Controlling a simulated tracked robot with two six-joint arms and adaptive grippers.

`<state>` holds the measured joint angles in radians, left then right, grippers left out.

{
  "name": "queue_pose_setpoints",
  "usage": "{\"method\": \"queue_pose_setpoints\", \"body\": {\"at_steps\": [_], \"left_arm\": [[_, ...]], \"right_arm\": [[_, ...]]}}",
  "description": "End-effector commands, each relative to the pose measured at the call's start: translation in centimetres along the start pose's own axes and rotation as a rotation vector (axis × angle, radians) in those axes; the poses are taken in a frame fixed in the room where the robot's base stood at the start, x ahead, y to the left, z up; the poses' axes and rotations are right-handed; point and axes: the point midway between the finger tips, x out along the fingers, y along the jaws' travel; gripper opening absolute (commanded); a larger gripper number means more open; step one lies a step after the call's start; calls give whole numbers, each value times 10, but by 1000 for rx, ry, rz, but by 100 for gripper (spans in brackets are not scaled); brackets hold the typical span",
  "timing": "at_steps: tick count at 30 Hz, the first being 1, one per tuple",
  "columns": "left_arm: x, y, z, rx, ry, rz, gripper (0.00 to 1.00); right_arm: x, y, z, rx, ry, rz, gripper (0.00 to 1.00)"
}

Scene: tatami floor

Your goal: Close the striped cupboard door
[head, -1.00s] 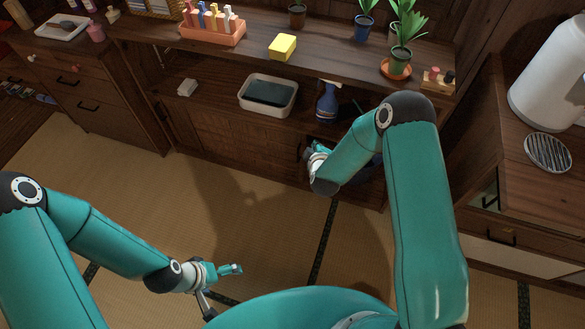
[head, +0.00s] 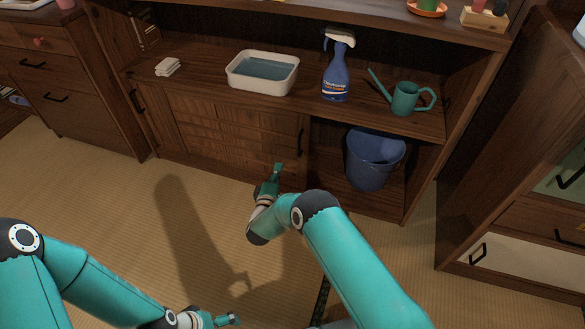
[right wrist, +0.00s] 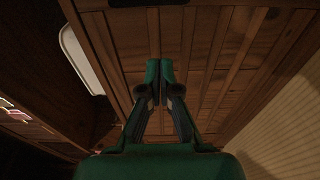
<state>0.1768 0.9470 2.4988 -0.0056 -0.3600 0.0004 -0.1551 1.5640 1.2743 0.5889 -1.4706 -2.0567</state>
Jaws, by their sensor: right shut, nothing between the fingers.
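The slatted wooden cupboard door (head: 225,135) is in the lower part of the long cabinet, with a dark upright handle (head: 300,143) at its right edge. The opening to its right is uncovered. My right gripper (head: 277,172) is shut and empty in front of the door's lower right part, left of and below the handle. In the right wrist view the shut fingers (right wrist: 166,72) point at wooden slats (right wrist: 200,50); I cannot tell whether they touch. My left gripper (head: 230,319) is low over the floor, far from the door, its fingers too small to judge.
A blue bucket (head: 372,165) stands in the open compartment. On the shelf above are a white basin (head: 262,88), a blue spray bottle (head: 337,75) and a green watering can (head: 408,98). Bare tatami (head: 110,200) lies in front at the left.

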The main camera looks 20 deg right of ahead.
Motion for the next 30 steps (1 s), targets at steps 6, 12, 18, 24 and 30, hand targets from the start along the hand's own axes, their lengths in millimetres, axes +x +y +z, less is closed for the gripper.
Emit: {"method": "queue_pose_setpoints", "body": {"at_steps": [6, 12, 18, 24, 30], "left_arm": [[13, -5, 0, 0, 1, 0, 100], [26, -10, 0, 0, 1, 0, 100], [46, -16, 0, 0, 1, 0, 100], [60, -22, -1, 0, 0, 0, 100], [60, -22, -1, 0, 1, 0, 100]], "right_arm": [[4, -8, -5, 4, 8, 4, 0], [31, -10, -5, 5, 7, 6, 0], [68, -12, -5, 5, 7, 5, 0], [95, -10, -5, 4, 7, 5, 0], [94, -7, 7, 0, 9, -1, 0]]}}
